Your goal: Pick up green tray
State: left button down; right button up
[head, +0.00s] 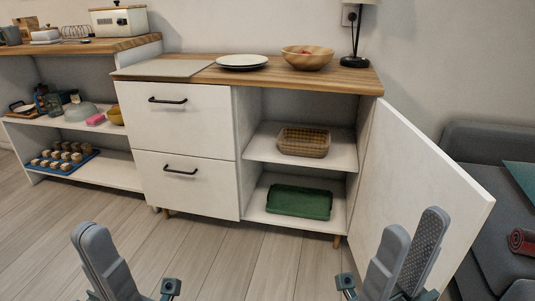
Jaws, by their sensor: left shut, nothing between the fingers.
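The green tray (299,202) lies flat on the lower shelf of the open right-hand compartment of the white cabinet (188,127). My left gripper (91,231) is at the lower left of the head view, shut and empty, in front of the cabinet and apart from it. My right gripper (416,222) is at the lower right, in front of the open door, with its fingers apart and nothing between them. Both grippers are well short of the tray.
The cabinet door (418,180) stands open to the right. A woven basket (304,142) sits on the shelf above the tray. Plates (242,62), a wooden bowl (308,57) and a lamp (355,40) stand on top. A grey sofa (488,143) is at the right. The floor (250,262) in front is clear.

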aim_at(313, 203)
jog(key=i+j+z, duration=0.1)
jog(key=i+z, duration=0.25)
jog(key=i+j+z, duration=0.2)
jog(key=i+z, duration=0.15)
jog(key=i, duration=0.15)
jog(key=i+j+z, duration=0.35)
jog(key=i+l, duration=0.05)
jog(key=i, duration=0.05)
